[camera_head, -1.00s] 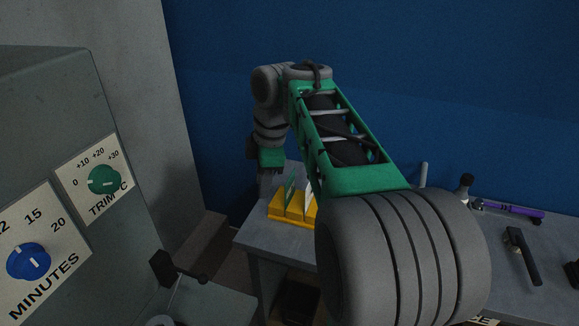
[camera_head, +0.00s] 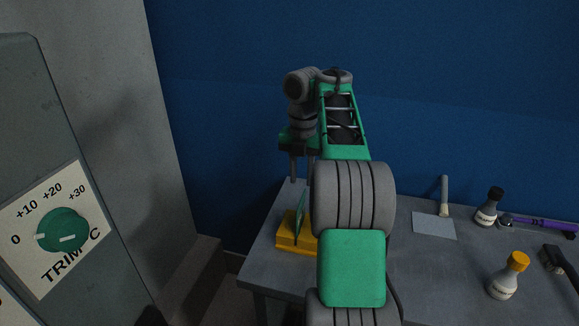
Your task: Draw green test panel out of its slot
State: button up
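The green test panel (camera_head: 300,217) stands upright in a yellow slotted rack (camera_head: 284,242) near the left end of the grey table. My gripper (camera_head: 302,176) points down just above the panel's top edge. Its two fingers are apart, with a gap between them and nothing visibly held. I cannot tell whether the fingertips reach down past the panel's top. My own arm hides the right part of the rack and anything standing there.
On the table's right are a grey-white card (camera_head: 434,226), a pale-handled tool (camera_head: 444,197), a black-capped bottle (camera_head: 487,207), an orange-capped bottle (camera_head: 506,277), a purple tool (camera_head: 540,225) and a black-headed tool (camera_head: 558,260). A grey cabinet with a green dial (camera_head: 63,231) stands at left.

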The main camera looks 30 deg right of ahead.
aim_at(300, 211)
jog(key=shift+f+b, duration=0.55)
notch_tip(300, 211, down, 7)
jog(key=b, duration=0.7)
jog(key=shift+s+f+b, duration=0.1)
jog(key=shift+b, duration=0.2)
jog(key=shift+r+p, duration=0.25)
jog(key=shift+p, duration=0.05)
jog(key=shift+c, duration=0.8)
grip_shut()
jog(key=shift+r+p, duration=0.6)
jog(key=shift+p, duration=0.05)
